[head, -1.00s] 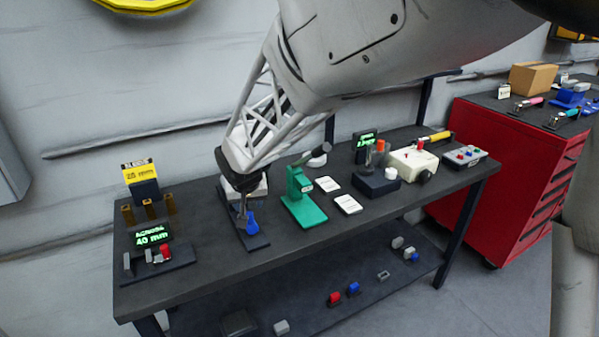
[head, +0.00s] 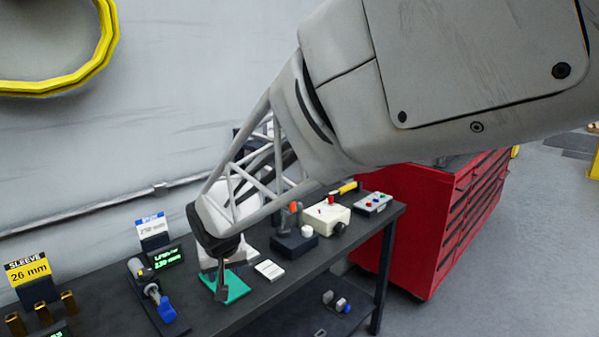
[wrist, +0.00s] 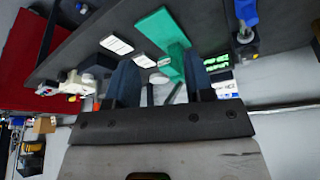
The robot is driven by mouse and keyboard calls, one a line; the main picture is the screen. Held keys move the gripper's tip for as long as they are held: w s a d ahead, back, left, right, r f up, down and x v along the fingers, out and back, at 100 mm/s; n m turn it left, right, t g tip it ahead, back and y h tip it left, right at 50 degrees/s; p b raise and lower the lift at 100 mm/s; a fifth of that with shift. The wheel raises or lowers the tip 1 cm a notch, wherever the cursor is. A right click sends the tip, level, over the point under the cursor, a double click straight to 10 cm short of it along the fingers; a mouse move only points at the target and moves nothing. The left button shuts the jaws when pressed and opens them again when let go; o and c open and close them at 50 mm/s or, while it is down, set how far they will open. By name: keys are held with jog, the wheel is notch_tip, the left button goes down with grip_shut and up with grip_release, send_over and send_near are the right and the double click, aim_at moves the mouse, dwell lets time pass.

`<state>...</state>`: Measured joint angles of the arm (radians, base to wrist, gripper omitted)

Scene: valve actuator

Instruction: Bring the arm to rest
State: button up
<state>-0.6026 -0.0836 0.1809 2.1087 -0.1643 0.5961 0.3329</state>
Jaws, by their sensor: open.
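My arm reaches in from the upper right of the head view, its lattice link sloping down to the left. My gripper (head: 221,287) hangs over the dark workbench (head: 110,300), in front of the green stand (head: 238,288), and hides part of it. In the wrist view my gripper (wrist: 160,60) has its two dark fingers well apart with nothing held between them. The green stand (wrist: 163,32) shows beyond and between the fingers there. I cannot tell the exact height of the fingertips above the bench.
A blue-handled valve (head: 166,310) stands left of my gripper. White cards (head: 269,270), a dark block (head: 294,244) and a cream box (head: 325,217) with a red knob sit to the right. A red cabinet (head: 400,225) stands beyond the bench. Sleeve holders (head: 42,312) are at left.

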jog(key=s+d+r+m, duration=0.1)
jog(key=s+d+r, duration=0.2)
jog(key=d, duration=1)
jog(key=s+d+r+m+g+h, duration=0.1)
jog(key=s+d+m, duration=0.2)
jog(key=s+d, duration=1.8)
jog(key=shift+s+d+r+m+h, duration=0.2)
jog(key=shift+s+d+m+h, duration=0.1)
jog(key=shift+d, duration=0.5)
